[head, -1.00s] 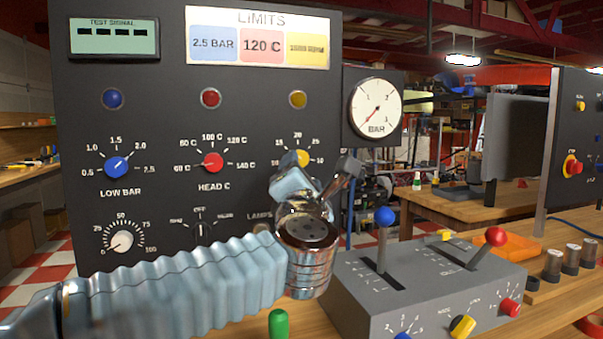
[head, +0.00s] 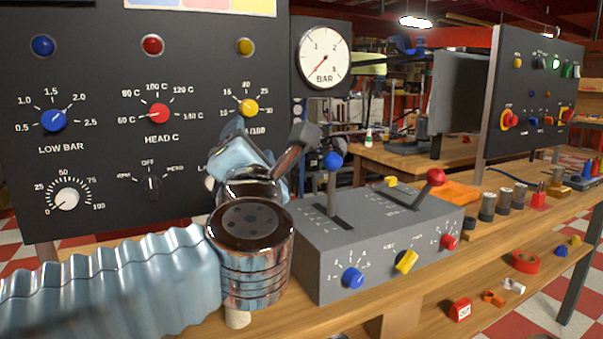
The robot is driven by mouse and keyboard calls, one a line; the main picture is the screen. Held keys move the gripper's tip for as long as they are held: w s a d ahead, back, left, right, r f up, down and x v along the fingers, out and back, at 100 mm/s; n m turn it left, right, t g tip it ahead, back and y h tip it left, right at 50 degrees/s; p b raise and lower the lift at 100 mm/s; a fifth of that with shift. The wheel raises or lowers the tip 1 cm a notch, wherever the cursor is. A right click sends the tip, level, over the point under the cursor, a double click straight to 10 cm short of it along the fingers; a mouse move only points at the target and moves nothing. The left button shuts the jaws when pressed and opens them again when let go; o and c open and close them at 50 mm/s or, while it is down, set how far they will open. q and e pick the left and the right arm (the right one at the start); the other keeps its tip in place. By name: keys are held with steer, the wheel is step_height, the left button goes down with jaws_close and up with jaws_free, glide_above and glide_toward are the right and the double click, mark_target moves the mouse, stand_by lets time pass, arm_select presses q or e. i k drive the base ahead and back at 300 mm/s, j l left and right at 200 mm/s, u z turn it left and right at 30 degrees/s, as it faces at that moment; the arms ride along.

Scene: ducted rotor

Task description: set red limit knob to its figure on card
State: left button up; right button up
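The red knob (head: 158,114) sits on the dark panel above the label HEAD C. Its scale runs from 60 C to 140 C, and its pale mark appears to point left, near 60 C. The limits card (head: 200,6) is cut off by the top edge; only its lower strip shows, with no readable figures. My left arm comes in from the left, and its gripper (head: 298,146) is in front of the panel, right of and below the red knob and apart from it. The wrist hides much of the gripper, so its opening is unclear. My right gripper is not in view.
A blue knob (head: 54,119) and a yellow knob (head: 247,108) flank the red one. A white dial (head: 66,199) and a selector (head: 152,184) sit below. A grey lever box (head: 378,240) stands close right of my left wrist. A gauge (head: 323,54) is above.

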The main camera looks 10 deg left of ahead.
mark_target(158, 112)
steer(key=k+l, duration=0.2)
steer(key=k, duration=0.25)
steer(key=k+l, duration=0.2)
steer(key=k, duration=0.25)
